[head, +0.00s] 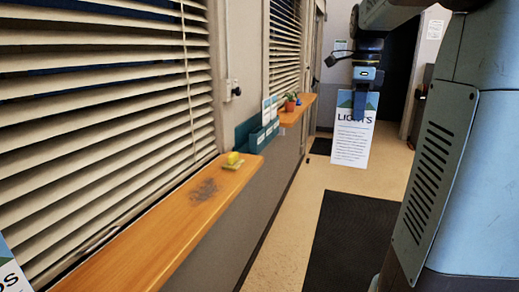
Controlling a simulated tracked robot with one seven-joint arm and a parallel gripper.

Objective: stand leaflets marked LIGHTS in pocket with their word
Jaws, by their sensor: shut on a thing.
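My gripper (362,103) is shut on a leaflet (352,147) and holds it upright in the air over the floor, right of the window sills. The leaflet is white with a blue and green top; its heading reads LIGHTS, with a middle letter covered by a finger. A teal pocket rack (243,137) is on the wall between the two sills, left of my gripper and apart from it. It has pale labels too small to read, and some leaflets stand in it. Another leaflet (10,275) shows at the lower left edge, cut off, with only its last letters visible.
The near wooden sill (150,235) holds a yellow object (233,158) and a dark stain. Blinds (100,100) cover the windows. A dark mat (350,235) lies on open floor.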

